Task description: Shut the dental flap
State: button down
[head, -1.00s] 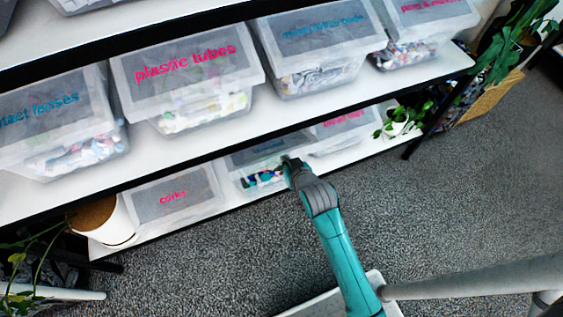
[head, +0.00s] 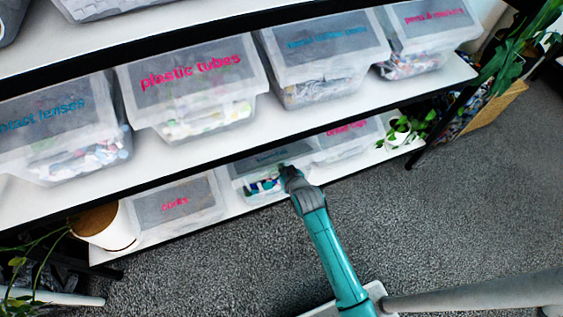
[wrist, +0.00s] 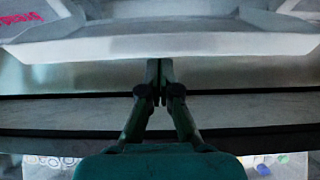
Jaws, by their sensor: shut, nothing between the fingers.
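The dental bin (head: 246,190) appears to be the middle clear bin on the bottom shelf, its blue lettering too blurred to read. Its grey labelled flap (head: 262,158) sits at the top, and colourful contents show below it at the front. How far the flap stands open I cannot tell. My gripper (head: 286,172) is at the right part of this bin's front, over the contents and below the flap; contact is unclear. In the wrist view my gripper (wrist: 159,84) has its fingers together and empty, just below a pale lid edge (wrist: 160,46).
The corks bin (head: 178,205) is left of it and another pink-labelled bin (head: 345,140) right. The upper shelf edge (head: 200,162) runs close above. A white pot (head: 108,228) and a potted plant (head: 400,130) stand at the shelf ends.

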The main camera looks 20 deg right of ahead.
jog(key=shift+s+f, duration=0.15)
jog(key=shift+s, duration=0.1)
jog(key=shift+f, duration=0.1)
